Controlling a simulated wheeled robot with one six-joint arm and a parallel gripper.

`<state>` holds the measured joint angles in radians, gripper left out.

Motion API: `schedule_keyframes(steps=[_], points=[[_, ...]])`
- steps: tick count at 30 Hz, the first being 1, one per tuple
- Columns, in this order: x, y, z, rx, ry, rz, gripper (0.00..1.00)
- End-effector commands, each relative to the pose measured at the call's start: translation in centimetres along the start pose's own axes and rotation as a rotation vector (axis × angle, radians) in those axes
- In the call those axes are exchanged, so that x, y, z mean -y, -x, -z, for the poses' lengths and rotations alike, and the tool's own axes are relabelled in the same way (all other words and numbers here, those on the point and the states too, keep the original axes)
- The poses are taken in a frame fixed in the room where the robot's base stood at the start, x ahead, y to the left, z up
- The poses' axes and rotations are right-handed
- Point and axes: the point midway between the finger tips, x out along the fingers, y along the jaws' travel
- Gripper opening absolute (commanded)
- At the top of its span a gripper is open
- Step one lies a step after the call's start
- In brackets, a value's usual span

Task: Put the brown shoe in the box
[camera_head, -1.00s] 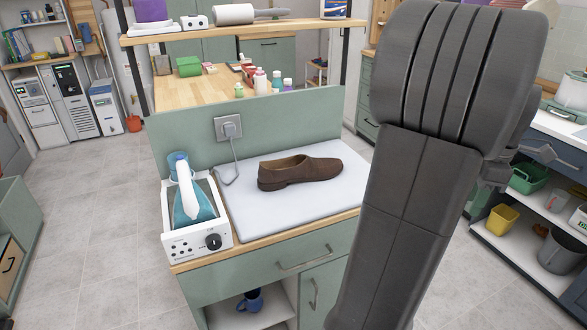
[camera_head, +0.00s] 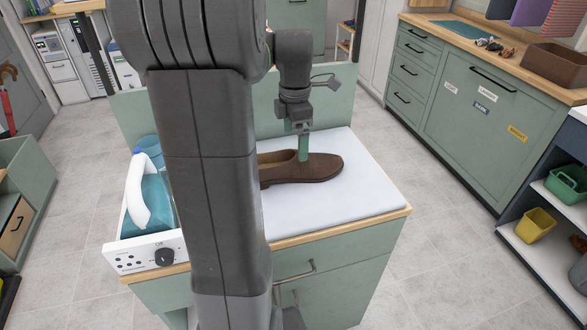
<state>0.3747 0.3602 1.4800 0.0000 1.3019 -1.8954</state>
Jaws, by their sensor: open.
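The brown shoe (camera_head: 322,168) lies sole down on the white ironing pad (camera_head: 372,199) on top of the green cabinet, with its toe to the right. Its heel end is partly hidden behind my arm. My gripper (camera_head: 303,156) points down over the shoe's opening, with its greenish finger at or just inside the opening. The jaws are open and hold nothing. A brown open box (camera_head: 556,66) stands on the wooden counter at the upper right.
Several small items (camera_head: 497,46) lie on the right counter beside the box. Green panel stands behind the pad. Open floor (camera_head: 440,190) lies between the cabinet and the right-hand units.

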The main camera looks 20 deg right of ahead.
Motion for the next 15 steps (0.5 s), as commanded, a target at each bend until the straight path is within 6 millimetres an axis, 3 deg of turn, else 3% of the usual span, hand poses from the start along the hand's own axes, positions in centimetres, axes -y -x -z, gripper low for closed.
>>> schedule_keyframes(steps=[4,15], points=[[0.0,-2.8,0.0,-0.001,0.000,0.004,1.00],[-0.2,-6.3,0.1,-0.001,0.001,0.004,1.00]])
